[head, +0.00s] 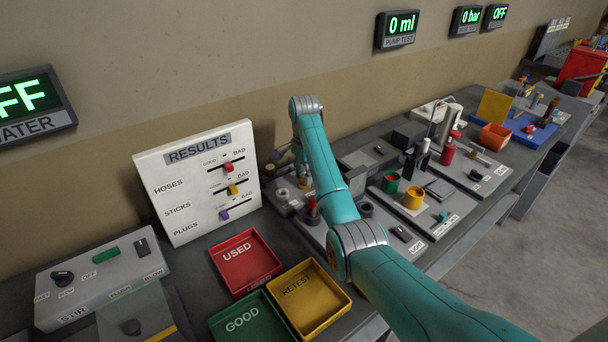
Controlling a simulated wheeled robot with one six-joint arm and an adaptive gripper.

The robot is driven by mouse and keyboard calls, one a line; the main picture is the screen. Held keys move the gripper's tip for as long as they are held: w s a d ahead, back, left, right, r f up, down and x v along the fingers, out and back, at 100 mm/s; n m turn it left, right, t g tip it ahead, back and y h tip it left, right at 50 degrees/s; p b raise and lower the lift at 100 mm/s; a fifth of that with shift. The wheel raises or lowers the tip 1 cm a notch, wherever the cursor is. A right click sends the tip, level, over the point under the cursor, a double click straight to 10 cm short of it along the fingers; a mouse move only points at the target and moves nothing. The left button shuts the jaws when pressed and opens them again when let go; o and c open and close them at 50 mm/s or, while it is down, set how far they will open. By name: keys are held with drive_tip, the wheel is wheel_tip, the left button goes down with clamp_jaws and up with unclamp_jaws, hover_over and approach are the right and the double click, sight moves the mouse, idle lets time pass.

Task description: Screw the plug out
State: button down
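My arm reaches over the bench, and my gripper (299,172) points down at its end, close to the right edge of the results board. It is small and partly behind my teal arm link, so I cannot see whether its fingers are open or shut. Below it is a grey fixture with a pale ring-shaped part (282,194). I cannot make out the plug itself; it may be hidden by my gripper or arm. A dark red upright part (313,208) stands just right of the fixture, beside my arm.
The results board (196,182) has three coloured sliders. Red (268,284), yellow (342,307) and green (228,332) trays lie in front. Floor is clear at right.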

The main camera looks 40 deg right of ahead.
drive_tip(key=n, duration=0.6)
idle(0.4)
drive_tip(key=n, duration=0.6)
drive_tip(key=shift+d+n, duration=0.1)
drive_tip(key=shift+n, duration=0.3)
drive_tip(key=n, duration=0.6)
idle(0.3)
